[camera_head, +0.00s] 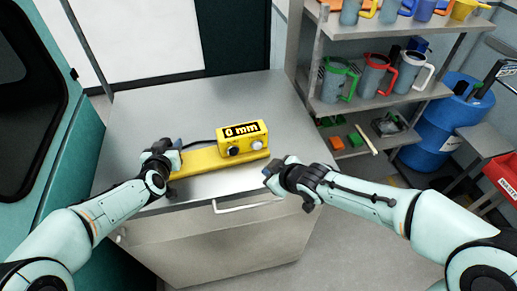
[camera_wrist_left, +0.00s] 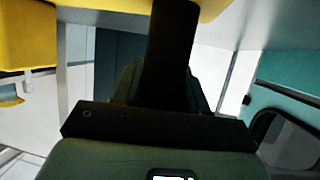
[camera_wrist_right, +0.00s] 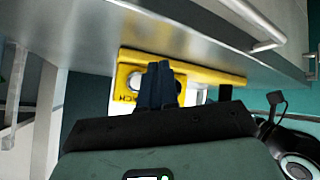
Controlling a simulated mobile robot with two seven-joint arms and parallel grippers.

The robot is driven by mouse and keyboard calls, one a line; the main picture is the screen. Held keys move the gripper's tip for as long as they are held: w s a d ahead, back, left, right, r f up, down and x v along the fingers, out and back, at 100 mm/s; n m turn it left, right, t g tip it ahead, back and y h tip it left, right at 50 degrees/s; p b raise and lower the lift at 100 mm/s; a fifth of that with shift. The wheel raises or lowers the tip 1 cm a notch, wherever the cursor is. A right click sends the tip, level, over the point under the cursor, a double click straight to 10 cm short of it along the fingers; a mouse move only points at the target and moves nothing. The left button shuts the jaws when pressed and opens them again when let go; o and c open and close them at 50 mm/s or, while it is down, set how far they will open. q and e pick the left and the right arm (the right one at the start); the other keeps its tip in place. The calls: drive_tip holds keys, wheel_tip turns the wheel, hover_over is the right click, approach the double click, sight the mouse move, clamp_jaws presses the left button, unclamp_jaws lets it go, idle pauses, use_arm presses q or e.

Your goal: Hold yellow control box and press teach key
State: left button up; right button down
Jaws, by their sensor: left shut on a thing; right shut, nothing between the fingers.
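The yellow control box (camera_head: 238,142) sits on the metal cabinet top, its display reading "0 mm" above dark round controls. A long yellow base (camera_head: 205,160) runs left from it. My left gripper (camera_head: 172,150) is shut on the left end of this yellow base; its wrist view shows yellow (camera_wrist_left: 210,8) at the fingers. My right gripper (camera_head: 272,172) is shut and empty, just right of and in front of the box. In the right wrist view, its fingers (camera_wrist_right: 158,72) overlap the box face (camera_wrist_right: 128,75), hiding part of the lettering; contact cannot be told.
The metal cabinet top (camera_head: 135,120) is otherwise clear, with a handle (camera_head: 245,206) on its front. A dark cable runs behind the yellow base. A shelf (camera_head: 340,108) with several jugs and a blue barrel (camera_head: 445,125) stand to the right.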

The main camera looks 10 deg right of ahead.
sight(257, 146)
drive_tip(key=s, duration=0.3)
drive_tip(key=shift+d, duration=0.3)
drive_tip(key=shift+w+a, duration=0.2)
drive_tip(key=shift+w, duration=2)
drive_tip(key=shift+w+a, duration=0.15)
drive_tip(key=shift+w, duration=2)
drive_tip(key=shift+w, duration=0.15)
drive_tip(key=shift+w, duration=0.3)
